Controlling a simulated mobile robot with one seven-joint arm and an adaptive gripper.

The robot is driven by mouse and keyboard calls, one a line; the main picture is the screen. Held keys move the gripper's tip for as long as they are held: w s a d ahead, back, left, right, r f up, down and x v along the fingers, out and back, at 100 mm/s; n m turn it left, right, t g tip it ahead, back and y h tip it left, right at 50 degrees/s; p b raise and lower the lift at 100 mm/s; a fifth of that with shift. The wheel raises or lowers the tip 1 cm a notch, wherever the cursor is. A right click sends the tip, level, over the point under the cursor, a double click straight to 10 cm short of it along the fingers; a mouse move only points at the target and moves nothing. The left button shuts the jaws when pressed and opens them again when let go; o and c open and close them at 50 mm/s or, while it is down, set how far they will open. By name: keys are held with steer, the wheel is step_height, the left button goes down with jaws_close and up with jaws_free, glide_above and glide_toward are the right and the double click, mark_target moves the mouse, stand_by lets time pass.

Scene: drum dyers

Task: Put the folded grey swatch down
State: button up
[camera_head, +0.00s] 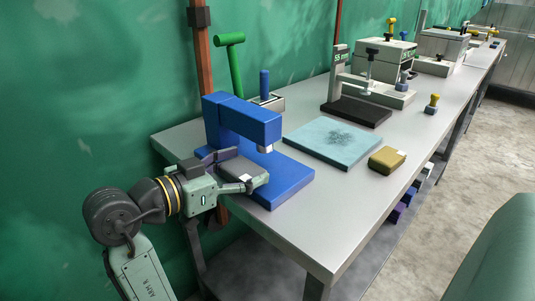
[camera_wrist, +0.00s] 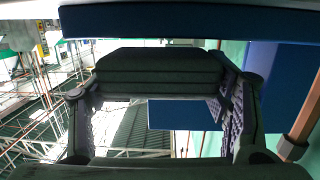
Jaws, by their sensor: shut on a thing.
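My gripper (camera_head: 238,172) reaches in from the left at the near corner of the bench. It is shut on the folded grey swatch (camera_head: 243,171), a flat layered block with a small white patch at one end. In the wrist view the swatch (camera_wrist: 160,70) shows dark and layered between the two fingers. The swatch is over the blue base plate (camera_head: 283,186) of the blue press (camera_head: 243,115), under or beside its overhanging head. I cannot tell whether the swatch touches the plate.
The grey bench (camera_head: 300,232) has free room at its front. A light blue pad (camera_head: 330,143) and a mustard folded block (camera_head: 387,160) lie to the right. A black-based stand (camera_head: 356,111) is behind them. A green-handled lever (camera_head: 233,65) rises behind the blue press.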

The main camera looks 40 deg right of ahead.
mark_target(242, 167)
steer(key=d+p, duration=0.1)
steer(key=d, duration=0.6)
steer(key=shift+w, duration=0.1)
steer(key=shift+w+f, duration=0.1)
steer(key=shift+f, duration=0.2)
steer(key=shift+f, duration=0.2)
steer(key=o, duration=1.1)
steer(key=shift+r, duration=0.1)
steer(key=shift+a+r, duration=0.1)
steer(key=shift+r, duration=0.05)
steer(key=a, duration=0.4)
steer(key=a+r+b, duration=0.1)
steer(key=a, duration=0.6)
steer(key=shift+s+a+r+b, duration=0.2)
steer(key=shift+a+r+b, duration=0.15)
steer(key=shift+b, duration=0.05)
